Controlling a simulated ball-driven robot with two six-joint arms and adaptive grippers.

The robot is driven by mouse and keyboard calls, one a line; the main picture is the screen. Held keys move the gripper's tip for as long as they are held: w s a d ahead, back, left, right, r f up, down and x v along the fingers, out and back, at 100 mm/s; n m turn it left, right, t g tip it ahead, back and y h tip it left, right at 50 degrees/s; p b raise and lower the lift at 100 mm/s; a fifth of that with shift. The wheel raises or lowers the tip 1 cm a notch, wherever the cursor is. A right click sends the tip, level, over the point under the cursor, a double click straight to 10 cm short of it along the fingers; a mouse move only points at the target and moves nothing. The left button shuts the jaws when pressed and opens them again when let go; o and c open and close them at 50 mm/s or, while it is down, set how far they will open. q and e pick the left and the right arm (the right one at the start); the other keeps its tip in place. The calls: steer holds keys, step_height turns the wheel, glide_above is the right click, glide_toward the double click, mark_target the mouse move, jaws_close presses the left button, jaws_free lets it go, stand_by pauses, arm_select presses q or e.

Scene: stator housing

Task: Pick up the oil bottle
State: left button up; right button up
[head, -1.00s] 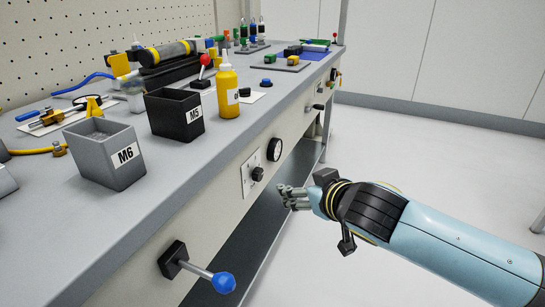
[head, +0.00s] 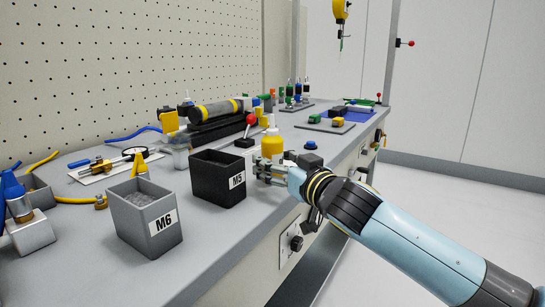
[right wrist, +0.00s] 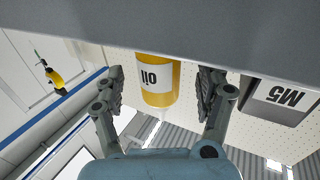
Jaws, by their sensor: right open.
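The oil bottle (head: 272,145) is yellow with a pale tip and stands on the workbench behind my right gripper in the head view. Its lower part is hidden there by my fingers. My right gripper (head: 264,173) is at bench-top height, in front of the bottle and right of the black M5 bin. In the right wrist view the picture is upside down. The bottle (right wrist: 158,82) with its white label shows between the two spread fingers of my gripper (right wrist: 162,74), with a gap on each side. My left gripper is not in view.
The black M5 bin (head: 212,183) stands close to the left of my right fingers. The grey M6 bin (head: 143,221) is nearer. A red-knobbed lever (head: 247,130) is behind the bottle. A blue button (head: 311,145) sits to its right.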

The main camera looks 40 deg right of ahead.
mark_target(277, 141)
steer(key=w, duration=0.2)
steer(key=shift+w+d, duration=0.15)
steer(key=shift+w, duration=0.2)
steer(key=c, duration=1)
steer(key=shift+r+p, duration=0.3)
steer(key=shift+p, duration=0.05)
step_height(277, 141, up, 4)
steer(key=shift+f+p, duration=0.1)
steer(key=shift+p, duration=0.65)
steer(key=s+a+r+p, duration=0.2)
steer(key=s+a+r, duration=0.4)
steer(key=s, duration=0.4)
steer(key=shift+r, duration=0.3)
steer(key=shift+a, duration=0.1)
